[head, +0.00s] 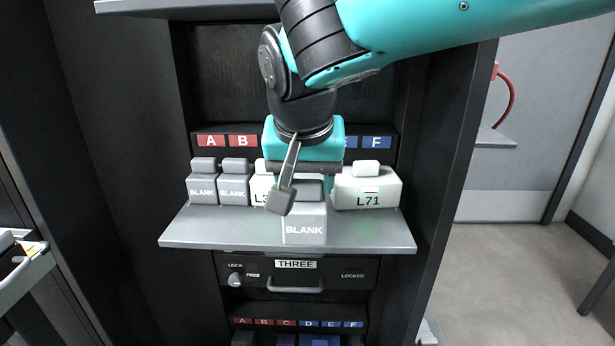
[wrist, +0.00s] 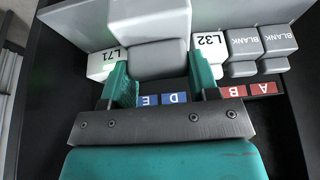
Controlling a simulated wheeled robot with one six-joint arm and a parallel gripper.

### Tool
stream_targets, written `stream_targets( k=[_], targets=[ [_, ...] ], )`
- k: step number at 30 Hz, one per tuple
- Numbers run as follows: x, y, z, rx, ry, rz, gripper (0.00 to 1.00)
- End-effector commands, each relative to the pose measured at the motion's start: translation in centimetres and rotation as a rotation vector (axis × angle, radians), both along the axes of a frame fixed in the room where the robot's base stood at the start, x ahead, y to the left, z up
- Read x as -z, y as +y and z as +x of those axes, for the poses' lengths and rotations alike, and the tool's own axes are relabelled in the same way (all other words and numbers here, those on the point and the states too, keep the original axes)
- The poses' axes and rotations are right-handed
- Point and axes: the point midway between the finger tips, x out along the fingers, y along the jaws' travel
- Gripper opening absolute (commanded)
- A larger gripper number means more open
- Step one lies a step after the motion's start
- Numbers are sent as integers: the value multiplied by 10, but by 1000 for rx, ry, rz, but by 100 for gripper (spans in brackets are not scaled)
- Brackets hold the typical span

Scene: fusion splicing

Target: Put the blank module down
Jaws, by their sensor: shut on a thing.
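My gripper (head: 308,184) is shut on the grey knob of a blank module (head: 305,228), a pale grey block labelled BLANK. The module is upright at the front of the grey shelf (head: 220,228), between the white L32 module and the white L71 module (head: 367,190). I cannot tell whether its base touches the shelf. In the wrist view the held blank module (wrist: 148,22) shows between the teal fingers (wrist: 160,88). The L32 module (head: 261,186) is partly hidden behind my arm in the head view.
Two more grey BLANK modules (head: 202,190) (head: 234,190) stand at the shelf's left. Red and blue letter labels (head: 376,142) line the panel behind. Dark cabinet walls close in both sides. The shelf front at left is bare.

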Motion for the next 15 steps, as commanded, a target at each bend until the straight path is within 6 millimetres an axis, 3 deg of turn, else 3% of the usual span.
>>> stream_targets(
  k=[1, 6, 10, 15],
  targets=[
    [2, -2, 16, 6, -2, 1, 10],
    [1, -3, 59, 4, -1, 1, 10],
    [0, -3, 79, 2, -1, 1, 10],
    [5, -3, 86, -1, -1, 0, 10]
  ],
)
